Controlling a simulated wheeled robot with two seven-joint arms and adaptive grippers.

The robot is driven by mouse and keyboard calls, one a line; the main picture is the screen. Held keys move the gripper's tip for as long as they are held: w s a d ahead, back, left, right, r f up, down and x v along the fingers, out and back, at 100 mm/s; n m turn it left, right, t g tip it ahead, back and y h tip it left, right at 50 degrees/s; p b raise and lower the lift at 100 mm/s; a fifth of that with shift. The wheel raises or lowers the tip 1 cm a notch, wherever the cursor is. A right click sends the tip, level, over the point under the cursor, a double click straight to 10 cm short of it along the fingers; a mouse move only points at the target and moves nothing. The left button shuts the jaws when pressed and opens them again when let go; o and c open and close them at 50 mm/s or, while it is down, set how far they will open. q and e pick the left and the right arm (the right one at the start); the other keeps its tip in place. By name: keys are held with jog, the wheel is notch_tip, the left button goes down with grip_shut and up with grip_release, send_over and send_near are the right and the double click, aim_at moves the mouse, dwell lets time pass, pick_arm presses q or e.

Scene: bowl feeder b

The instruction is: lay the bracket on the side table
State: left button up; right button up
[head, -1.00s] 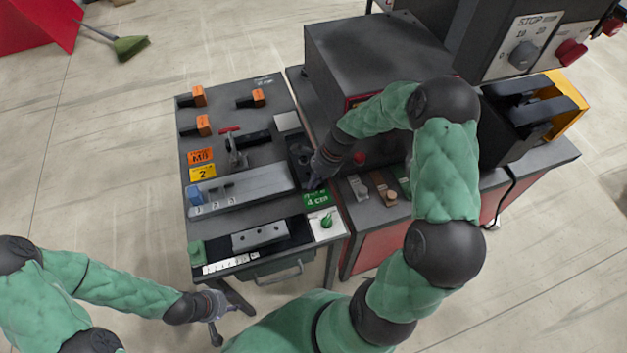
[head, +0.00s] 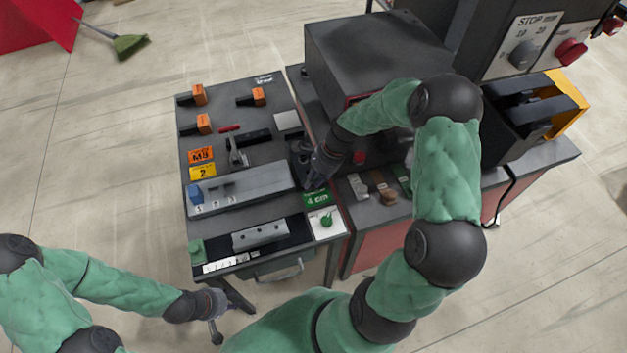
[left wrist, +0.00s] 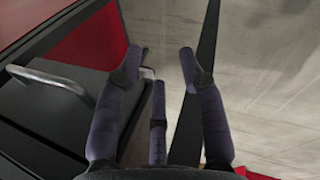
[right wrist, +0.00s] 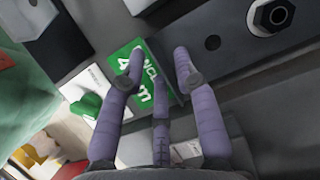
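A flat grey metal piece with holes (head: 260,236), which looks like the bracket, lies on a black strip at the front of the side table (head: 225,110). My right gripper (head: 313,182) is over the table's right edge beside the green 4 cm label. My left gripper (head: 218,322) hangs low in front of the table. In the left wrist view its fingers (left wrist: 164,66) are spread and empty.
Orange-tagged parts (head: 203,125) and a grey numbered rail (head: 240,187) occupy the tabletop. A dark machine housing (head: 375,50) stands at the back right. A drawer handle (left wrist: 50,80) is near my left gripper. A dark bar with a nut (right wrist: 272,16) is near my right gripper.

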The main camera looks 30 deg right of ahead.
jog(key=p+v, duration=0.3)
jog(key=v, duration=0.8)
jog(key=shift+d+r, duration=0.25)
jog(key=shift+r, duration=0.1)
